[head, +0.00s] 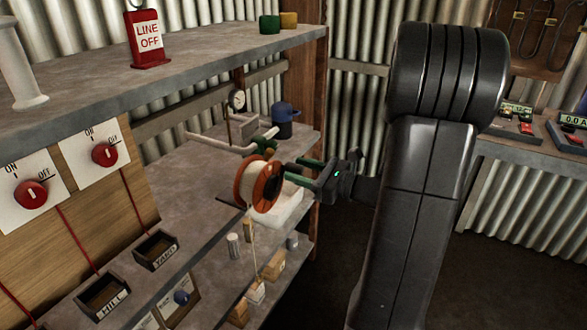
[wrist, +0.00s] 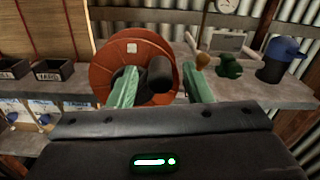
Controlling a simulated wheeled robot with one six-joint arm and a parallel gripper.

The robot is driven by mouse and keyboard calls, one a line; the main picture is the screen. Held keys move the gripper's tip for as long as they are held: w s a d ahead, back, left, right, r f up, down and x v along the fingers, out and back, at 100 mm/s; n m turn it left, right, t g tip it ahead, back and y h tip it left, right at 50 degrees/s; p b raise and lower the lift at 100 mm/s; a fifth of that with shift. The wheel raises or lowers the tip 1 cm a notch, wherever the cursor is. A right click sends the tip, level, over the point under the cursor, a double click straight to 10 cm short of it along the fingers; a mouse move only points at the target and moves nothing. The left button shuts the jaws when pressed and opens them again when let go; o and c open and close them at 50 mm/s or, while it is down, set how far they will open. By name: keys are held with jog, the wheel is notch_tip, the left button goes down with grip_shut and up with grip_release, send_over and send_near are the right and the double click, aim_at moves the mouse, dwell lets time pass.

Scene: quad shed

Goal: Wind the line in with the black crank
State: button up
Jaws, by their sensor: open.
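An orange-red reel (head: 268,187) wound with pale line stands at the front edge of the middle shelf, and its flange (wrist: 110,62) faces me in the wrist view. Pale line (head: 252,232) hangs below it. The black crank (wrist: 160,74) shows as a dark round knob at the flange's right side. My gripper (head: 291,172) is at the reel's right. Its green fingers are open, with the knob appearing between them in the wrist view (wrist: 160,82). I cannot tell whether either finger touches it. In the head view the crank is not clearly visible.
A white lever (head: 222,144), a dial gauge (head: 237,100) and a blue-capped dark canister (head: 284,120) are behind the reel. Black trays (head: 155,250) and red switches (head: 104,154) are at left. A LINE OFF sign (head: 148,40) stands on the upper shelf.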

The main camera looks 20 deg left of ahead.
jog(key=shift+w+a, duration=0.1)
jog(key=shift+a, duration=1.05)
grip_shut()
